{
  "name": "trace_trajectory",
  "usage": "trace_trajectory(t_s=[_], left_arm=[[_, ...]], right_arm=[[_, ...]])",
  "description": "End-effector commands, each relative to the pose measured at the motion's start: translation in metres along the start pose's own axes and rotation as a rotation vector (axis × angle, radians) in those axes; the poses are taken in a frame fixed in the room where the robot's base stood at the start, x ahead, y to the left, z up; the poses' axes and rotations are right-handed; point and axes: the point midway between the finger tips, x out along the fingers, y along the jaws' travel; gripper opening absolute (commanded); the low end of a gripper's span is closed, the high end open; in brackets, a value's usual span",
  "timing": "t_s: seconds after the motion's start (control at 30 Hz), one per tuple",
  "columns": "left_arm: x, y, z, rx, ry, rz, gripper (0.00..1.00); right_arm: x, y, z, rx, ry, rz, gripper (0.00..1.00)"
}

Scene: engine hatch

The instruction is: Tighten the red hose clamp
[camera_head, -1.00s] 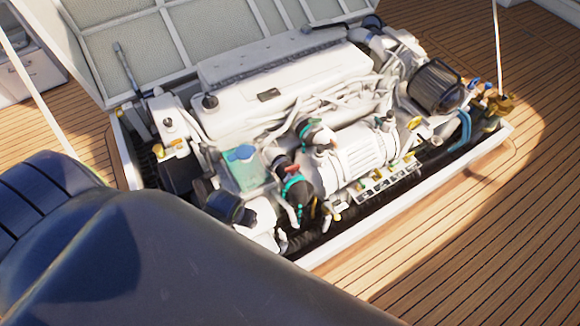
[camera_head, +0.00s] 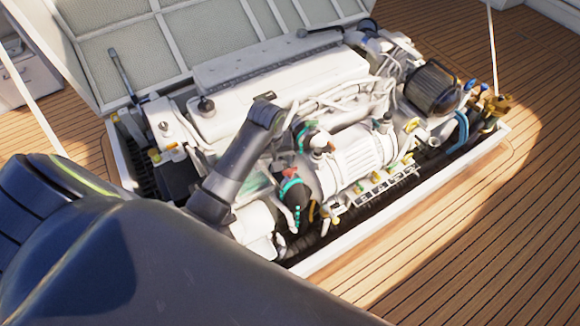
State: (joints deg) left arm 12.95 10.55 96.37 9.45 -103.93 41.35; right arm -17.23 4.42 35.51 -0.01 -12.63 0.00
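The black engine hose (camera_head: 297,200) curves down at the front of the engine, left of the white ribbed cylinder. Teal bands (camera_head: 289,187) sit around it. A small red piece (camera_head: 289,172) shows just above the lower teal band. It may be the red hose clamp, but it is too small to tell, and I cannot see how tight it is. A dark grey link of my arm now reaches over the engine, left of the hose. Neither of my grippers can be made out.
The white engine (camera_head: 290,95) fills the open hatch, with its white rim (camera_head: 400,215) around it. The raised hatch lid (camera_head: 110,55) stands behind. A black round filter (camera_head: 433,88) is at the right. Bare wooden deck (camera_head: 490,230) lies right of the hatch.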

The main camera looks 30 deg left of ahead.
Motion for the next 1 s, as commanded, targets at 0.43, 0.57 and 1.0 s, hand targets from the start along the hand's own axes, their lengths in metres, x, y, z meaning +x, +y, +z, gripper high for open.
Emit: trace_trajectory(t_s=[0.43,0.57,1.0], left_arm=[[-0.033,0.058,-0.059,-0.233,-0.08,-0.044,0.71],[-0.02,0.058,-0.058,-0.237,-0.082,-0.045,0.71],[0.074,0.054,-0.05,-0.234,-0.083,-0.046,0.71]], right_arm=[[0.001,-0.002,-0.001,0.001,0.002,-0.002,0.36],[0.003,0.001,-0.001,-0.001,0.002,0.001,0.36],[0.021,0.002,-0.004,-0.002,-0.001,0.005,0.36]])
